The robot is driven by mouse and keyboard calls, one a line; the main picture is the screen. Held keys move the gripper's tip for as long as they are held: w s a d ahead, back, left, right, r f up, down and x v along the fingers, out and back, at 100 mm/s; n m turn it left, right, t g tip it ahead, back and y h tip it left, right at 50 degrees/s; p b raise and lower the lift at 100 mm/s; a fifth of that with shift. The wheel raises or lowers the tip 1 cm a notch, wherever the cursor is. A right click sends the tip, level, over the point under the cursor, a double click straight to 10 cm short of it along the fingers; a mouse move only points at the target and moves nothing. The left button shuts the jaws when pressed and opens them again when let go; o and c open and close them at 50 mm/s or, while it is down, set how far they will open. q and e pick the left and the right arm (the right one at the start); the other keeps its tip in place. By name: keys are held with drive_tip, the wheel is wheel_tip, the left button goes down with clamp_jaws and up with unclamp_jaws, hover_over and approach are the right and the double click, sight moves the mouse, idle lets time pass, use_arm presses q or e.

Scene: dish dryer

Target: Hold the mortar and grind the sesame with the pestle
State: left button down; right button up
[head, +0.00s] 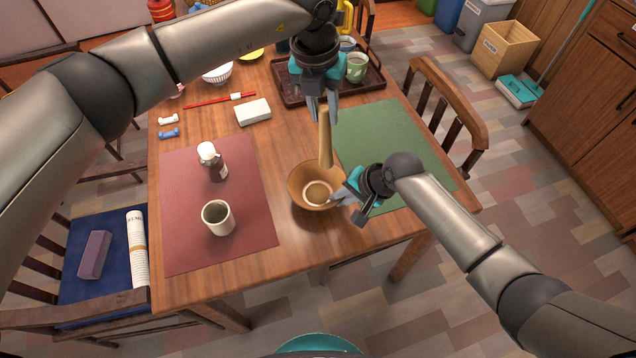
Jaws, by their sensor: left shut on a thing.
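The mortar (298,184), a brown bowl, stands on the wooden table between the two place mats. Pale tan sesame (317,193) lies at its bottom. The pestle (325,143) is a light wooden stick, upright with a slight tilt. My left gripper (323,112) is shut on its top end from above. The pestle's lower end shows over the back part of the mortar; I cannot tell whether it touches the wall. My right gripper (340,196) has its fingertips at the mortar's right rim. I cannot tell whether they are closed on it.
A red mat (185,245) at left bears a bottle (216,172) and a cup (219,219). A green mat (385,135) lies at right. A dark tray (292,95) with a green mug (357,68) is behind. A white block (253,112) lies left of my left gripper.

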drive_tip(key=o, duration=0.5)
drive_tip(key=v, duration=1.2)
drive_tip(key=shift+s, duration=0.1)
